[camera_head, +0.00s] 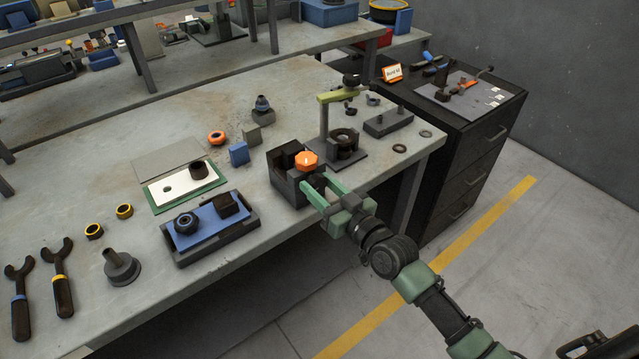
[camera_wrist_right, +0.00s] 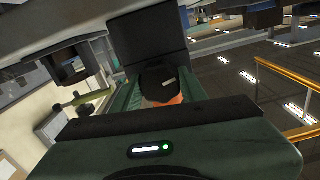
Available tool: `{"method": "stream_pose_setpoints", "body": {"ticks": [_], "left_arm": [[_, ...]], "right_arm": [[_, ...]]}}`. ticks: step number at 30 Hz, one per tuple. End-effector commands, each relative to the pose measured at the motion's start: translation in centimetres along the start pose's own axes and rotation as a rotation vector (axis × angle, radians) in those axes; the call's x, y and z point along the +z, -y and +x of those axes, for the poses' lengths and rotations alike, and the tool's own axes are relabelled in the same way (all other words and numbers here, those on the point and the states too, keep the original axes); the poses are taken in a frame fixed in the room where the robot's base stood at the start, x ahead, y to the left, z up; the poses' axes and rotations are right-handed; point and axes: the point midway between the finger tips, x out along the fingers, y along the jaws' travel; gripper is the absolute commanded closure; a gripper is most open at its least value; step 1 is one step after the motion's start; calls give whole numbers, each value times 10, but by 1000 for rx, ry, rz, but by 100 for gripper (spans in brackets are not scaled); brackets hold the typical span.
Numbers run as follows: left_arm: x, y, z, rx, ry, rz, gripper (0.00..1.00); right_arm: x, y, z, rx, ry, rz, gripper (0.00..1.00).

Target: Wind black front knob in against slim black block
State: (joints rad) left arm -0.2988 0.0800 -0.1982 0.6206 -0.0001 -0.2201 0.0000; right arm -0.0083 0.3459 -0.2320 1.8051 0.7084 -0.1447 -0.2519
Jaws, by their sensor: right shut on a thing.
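A dark fixture (camera_head: 283,188) sits at the table's front edge with an orange hexagonal piece (camera_head: 307,160) on top. My right gripper (camera_head: 323,184) reaches it from the front right, its green fingers on either side of the black front knob (camera_head: 318,181). In the right wrist view the round black knob (camera_wrist_right: 159,82), with a light mark on its face, sits between the fingers, with orange showing beside it. The gripper is shut on the knob. I cannot clearly tell the slim black block from the fixture's other dark parts. My left gripper is not in view.
A small press with an olive arm (camera_head: 341,96) stands close behind the fixture. A blue-lined tray (camera_head: 215,243) lies to its left. A dark drawer cabinet (camera_head: 455,150) stands at the right. The floor in front is clear.

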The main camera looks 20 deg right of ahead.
Motion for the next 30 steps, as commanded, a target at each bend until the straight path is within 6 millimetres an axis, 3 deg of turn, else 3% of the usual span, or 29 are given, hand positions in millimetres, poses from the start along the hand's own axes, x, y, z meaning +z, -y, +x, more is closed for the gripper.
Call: {"method": "stream_pose_setpoints", "body": {"ticks": [15,30], "left_arm": [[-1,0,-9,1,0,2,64],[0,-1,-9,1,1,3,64]], "right_arm": [[0,0,0,0,0,288,98],[0,0,0,0,0,322,98]]}}
